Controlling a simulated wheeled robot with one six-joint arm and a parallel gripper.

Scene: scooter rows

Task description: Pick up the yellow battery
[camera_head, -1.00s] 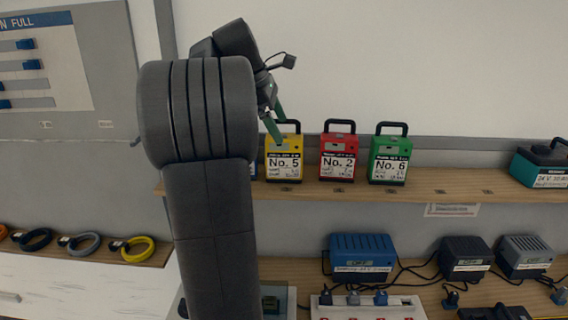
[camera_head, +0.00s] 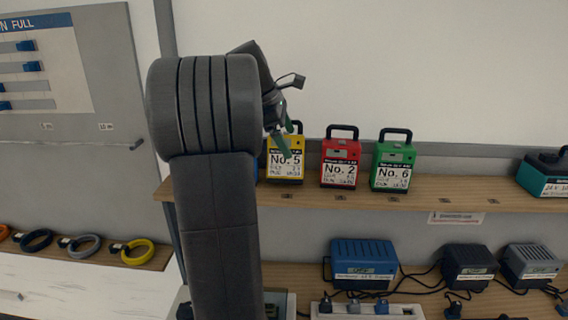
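The yellow battery (camera_head: 285,163), labelled No. 5, stands upright on the wooden shelf (camera_head: 345,198). Its top and handle are partly hidden behind my gripper's green fingers. My gripper (camera_head: 286,138) is at the top of the yellow battery, pointing down and seen from behind my arm. The fingers overlap the handle area in the picture. I cannot tell whether they touch or enclose the handle.
A red battery (camera_head: 340,164) No. 2 and a green battery (camera_head: 392,166) No. 6 stand just right of it. A blue object (camera_head: 257,166) shows at its left behind my arm. Chargers such as the blue one (camera_head: 362,264) sit on the lower shelf.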

